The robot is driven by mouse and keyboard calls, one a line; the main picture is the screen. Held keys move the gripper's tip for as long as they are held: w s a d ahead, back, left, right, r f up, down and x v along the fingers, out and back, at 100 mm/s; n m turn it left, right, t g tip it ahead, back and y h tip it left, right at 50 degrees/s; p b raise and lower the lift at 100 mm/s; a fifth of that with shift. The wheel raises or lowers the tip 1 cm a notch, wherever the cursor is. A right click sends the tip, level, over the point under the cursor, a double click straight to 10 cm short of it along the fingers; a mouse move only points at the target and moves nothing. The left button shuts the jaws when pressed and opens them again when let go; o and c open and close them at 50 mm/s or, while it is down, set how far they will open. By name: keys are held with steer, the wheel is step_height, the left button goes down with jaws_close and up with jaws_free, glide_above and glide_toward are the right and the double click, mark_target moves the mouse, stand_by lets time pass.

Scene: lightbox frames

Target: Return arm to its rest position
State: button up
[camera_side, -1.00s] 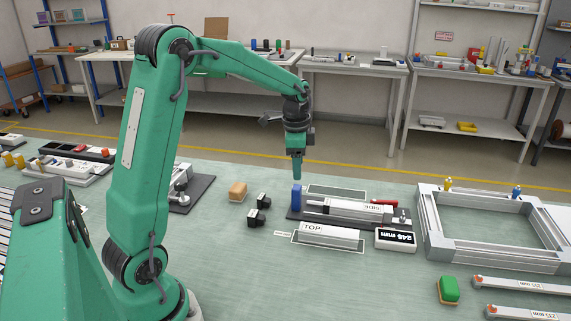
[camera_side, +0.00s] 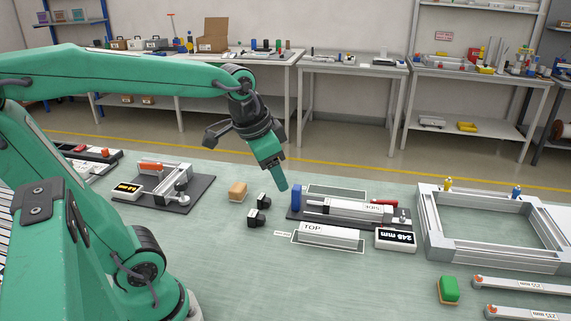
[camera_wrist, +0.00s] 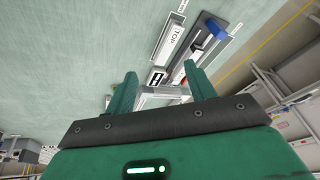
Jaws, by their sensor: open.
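My green arm reaches in from the left in the side view. My gripper (camera_side: 282,184) hangs tilted above the table, just left of the blue block (camera_side: 297,197) on the measuring fixture, and looks apart from it. In the wrist view my gripper (camera_wrist: 161,90) shows two green fingers spread apart with nothing held between them. Beyond the fingers, the wrist view shows the bar marked TOP (camera_wrist: 171,42) and the blue block (camera_wrist: 216,28).
The fixture's grey profile (camera_side: 350,208) and 248 mm display (camera_side: 395,240) stand centre right. An aluminium frame (camera_side: 435,250) is at the right. The front middle is clear.

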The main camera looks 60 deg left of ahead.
steer(key=s+d+f+n+t, duration=0.1)
steer(key=s+d+n, duration=0.1)
steer(key=s, duration=0.4)
steer(key=shift+s+d, duration=0.3)
steer(key=shift+d, duration=0.2)
stand_by(1.1)
